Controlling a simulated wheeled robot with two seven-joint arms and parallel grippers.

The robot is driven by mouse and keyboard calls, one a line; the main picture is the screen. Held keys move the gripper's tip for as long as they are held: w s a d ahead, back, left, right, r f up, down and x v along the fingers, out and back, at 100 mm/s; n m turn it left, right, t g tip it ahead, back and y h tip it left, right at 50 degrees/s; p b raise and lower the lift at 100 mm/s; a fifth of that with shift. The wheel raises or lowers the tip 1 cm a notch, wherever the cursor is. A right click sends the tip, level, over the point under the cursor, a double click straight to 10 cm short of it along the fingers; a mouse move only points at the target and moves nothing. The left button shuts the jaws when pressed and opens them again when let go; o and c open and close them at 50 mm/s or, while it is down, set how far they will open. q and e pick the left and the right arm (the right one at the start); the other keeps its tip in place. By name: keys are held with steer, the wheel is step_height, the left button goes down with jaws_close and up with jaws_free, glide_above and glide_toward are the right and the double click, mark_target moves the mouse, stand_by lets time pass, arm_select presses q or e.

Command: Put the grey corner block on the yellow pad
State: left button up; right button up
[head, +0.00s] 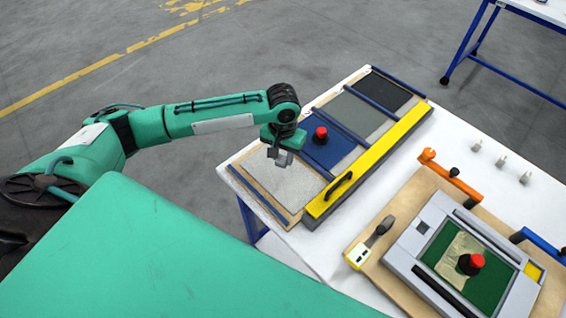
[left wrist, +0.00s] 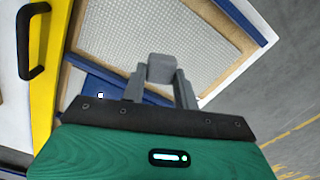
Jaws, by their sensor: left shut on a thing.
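My left gripper (head: 279,157) is shut on the grey corner block, over the pale textured panel at the near end of the long rack. In the left wrist view the grey block (left wrist: 161,68) sits between the tips of the two grey fingers (left wrist: 160,80), above the textured panel. In the head view the block is hard to tell from the fingers. My right gripper is not in view.
A yellow bar (head: 370,160) with a black handle runs along the rack, between my left gripper and the frame. Red knobs (head: 320,133) (head: 477,261) stand on a blue plate and on the frame's green middle.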

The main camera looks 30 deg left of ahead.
mark_target(282, 173)
arm_select(q)
steer(key=shift+f, duration=0.75)
step_height(282, 173, down, 3)
steer(key=shift+f+p, duration=0.2)
steer(key=shift+p, duration=0.25)
steer(key=shift+f, duration=0.35)
steer(key=o, duration=0.8)
steer(key=shift+o, duration=0.8)
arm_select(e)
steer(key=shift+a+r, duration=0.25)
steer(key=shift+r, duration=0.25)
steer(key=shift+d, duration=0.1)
